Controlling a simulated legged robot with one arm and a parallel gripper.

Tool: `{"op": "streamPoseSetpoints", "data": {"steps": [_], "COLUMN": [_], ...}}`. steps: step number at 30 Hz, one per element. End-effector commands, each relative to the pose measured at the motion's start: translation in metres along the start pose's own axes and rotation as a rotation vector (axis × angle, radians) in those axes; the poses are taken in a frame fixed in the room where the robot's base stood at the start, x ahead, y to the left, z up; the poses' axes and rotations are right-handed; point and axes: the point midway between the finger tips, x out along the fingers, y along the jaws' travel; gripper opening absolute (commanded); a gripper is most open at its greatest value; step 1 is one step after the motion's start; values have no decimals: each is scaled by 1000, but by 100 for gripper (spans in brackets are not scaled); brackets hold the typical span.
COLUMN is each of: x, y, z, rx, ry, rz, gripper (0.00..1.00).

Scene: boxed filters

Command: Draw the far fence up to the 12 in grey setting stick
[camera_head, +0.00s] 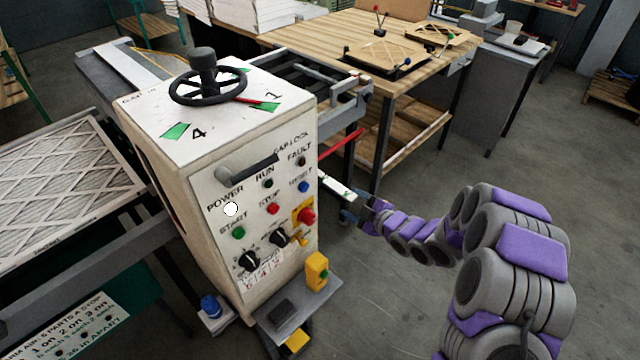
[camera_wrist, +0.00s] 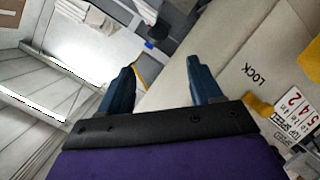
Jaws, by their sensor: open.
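My gripper (camera_head: 362,212) is at the right side of the white machine cabinet (camera_head: 215,130), low beside its control panel. In the wrist view my gripper (camera_wrist: 162,72) shows two blue fingers spread apart with nothing clearly held between them. A dark knob-like part (camera_wrist: 158,32) lies beyond the fingertips. Grey rails (camera_head: 310,78) run behind the cabinet; I cannot tell which is the far fence. I cannot identify the 12 in grey setting stick. A pale strip with green marks (camera_head: 337,187) sticks out from the cabinet near my gripper.
A black handwheel (camera_head: 207,90) tops the cabinet. A red bar (camera_head: 342,143) projects beyond its right side. A wooden workbench (camera_head: 330,40) stands behind. A yellow block (camera_head: 316,270) is on the low shelf in front. The floor (camera_head: 400,290) around my arm is clear.

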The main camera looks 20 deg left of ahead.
Motion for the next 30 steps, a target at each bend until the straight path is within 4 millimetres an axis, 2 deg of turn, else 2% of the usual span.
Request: {"op": "streamPoseSetpoints", "data": {"steps": [5,21,30], "x": [23,119,157], "y": [0,0,1], "z": [0,2,1], "rx": [-4,-5,-2], "ry": [1,-3,-1], "rz": [-1,-1,0], "gripper": [64,64,64]}}
